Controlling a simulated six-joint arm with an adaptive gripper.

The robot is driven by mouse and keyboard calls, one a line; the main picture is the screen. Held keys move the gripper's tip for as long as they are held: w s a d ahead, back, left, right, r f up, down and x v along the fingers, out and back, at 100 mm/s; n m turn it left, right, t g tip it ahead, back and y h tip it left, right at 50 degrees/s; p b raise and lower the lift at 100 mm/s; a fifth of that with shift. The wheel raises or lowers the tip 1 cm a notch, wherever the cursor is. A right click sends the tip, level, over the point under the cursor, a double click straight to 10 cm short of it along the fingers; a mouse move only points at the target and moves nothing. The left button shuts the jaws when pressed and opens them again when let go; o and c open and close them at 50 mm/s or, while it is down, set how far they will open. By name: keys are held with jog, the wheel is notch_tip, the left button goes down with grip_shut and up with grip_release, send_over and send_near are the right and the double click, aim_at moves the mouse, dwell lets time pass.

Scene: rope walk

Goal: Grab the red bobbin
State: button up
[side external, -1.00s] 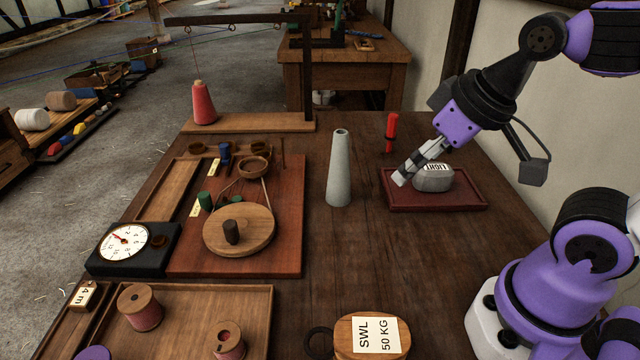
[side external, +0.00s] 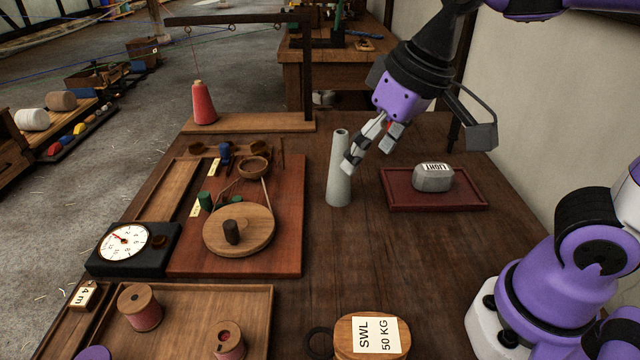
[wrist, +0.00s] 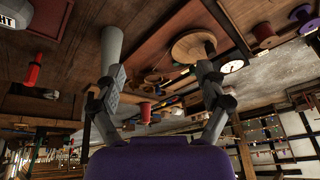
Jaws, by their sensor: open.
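Two wooden-flanged bobbins wound with red thread are in the tray at the lower left: one upright bobbin (side external: 142,312) and one nearer the front edge (side external: 229,345). One red bobbin (wrist: 263,35) shows at the upper right of the wrist view. I cannot tell which one the task means. My gripper (side external: 367,155) is open and empty, by the top of the grey cone, well to the right of and behind the bobbins. In the wrist view the gripper (wrist: 158,78) has its fingers spread wide.
The grey cone (side external: 339,180) stands near my fingers. The LIGHT weight (side external: 433,178) sits on a maroon tray (side external: 440,203). A red cone (side external: 204,103) is below the wooden gallows arm.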

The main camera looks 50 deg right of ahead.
jog(key=w+a+g, duration=0.2)
jog(key=w+a, duration=0.2)
jog(key=a, duration=0.4)
jog(key=g, duration=0.2)
send_over(226, 338)
notch_tip(226, 338, down, 8)
jog(key=shift+h, duration=0.4)
jog(key=f, duration=0.4)
jog(key=shift+s+a+f, duration=0.15)
jog(key=shift+s+a, duration=0.15)
jog(key=shift+s, duration=0.1)
jog(key=f, duration=0.5)
jog(key=shift+d+f, duration=0.2)
jog(key=c, duration=1.1)
